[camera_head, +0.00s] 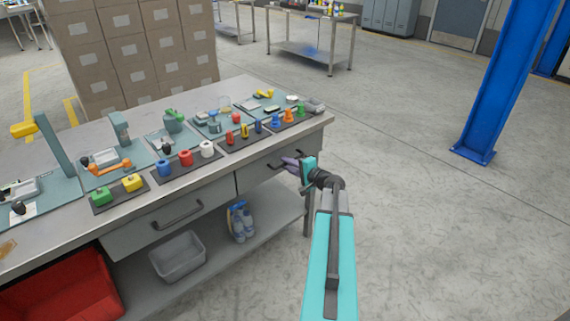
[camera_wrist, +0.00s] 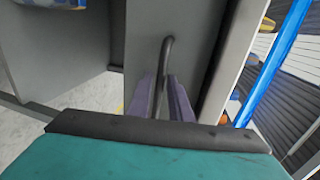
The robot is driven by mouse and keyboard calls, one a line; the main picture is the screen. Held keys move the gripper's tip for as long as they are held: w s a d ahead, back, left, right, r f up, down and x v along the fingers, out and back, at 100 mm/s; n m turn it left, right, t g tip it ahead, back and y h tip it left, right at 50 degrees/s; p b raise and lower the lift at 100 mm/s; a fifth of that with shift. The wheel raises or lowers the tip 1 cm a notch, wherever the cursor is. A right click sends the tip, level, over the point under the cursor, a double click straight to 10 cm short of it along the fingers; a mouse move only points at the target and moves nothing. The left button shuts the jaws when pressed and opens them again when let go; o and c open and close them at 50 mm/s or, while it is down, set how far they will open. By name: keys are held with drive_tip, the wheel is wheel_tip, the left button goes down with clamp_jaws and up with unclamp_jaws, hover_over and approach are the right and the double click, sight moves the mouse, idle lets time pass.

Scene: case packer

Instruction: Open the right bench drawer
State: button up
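The right bench drawer (camera_head: 256,174) is a grey front under the right end of the bench; it looks closed, flush with the bench. Its dark bar handle (camera_head: 276,165) is partly hidden by my gripper (camera_head: 291,162). In the wrist view the handle (camera_wrist: 167,52) runs lengthwise between the two purple fingers of my gripper (camera_wrist: 164,90). The fingers stand one on each side of the bar, with narrow gaps showing, so they look open around it. The drawer front (camera_wrist: 198,65) lies just beyond the fingertips.
The left drawer (camera_head: 150,228) is shut beside it. Several coloured parts and fixtures stand on the bench top (camera_head: 230,165). A lower shelf (camera_head: 268,212) holds spray bottles (camera_head: 241,222) and a grey bin (camera_head: 178,258). Open floor lies to the right, with a blue column (camera_head: 502,80) farther off.

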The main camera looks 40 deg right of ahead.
drive_tip(key=shift+w+f, duration=0.15)
drive_tip(key=shift+w, duration=0.5)
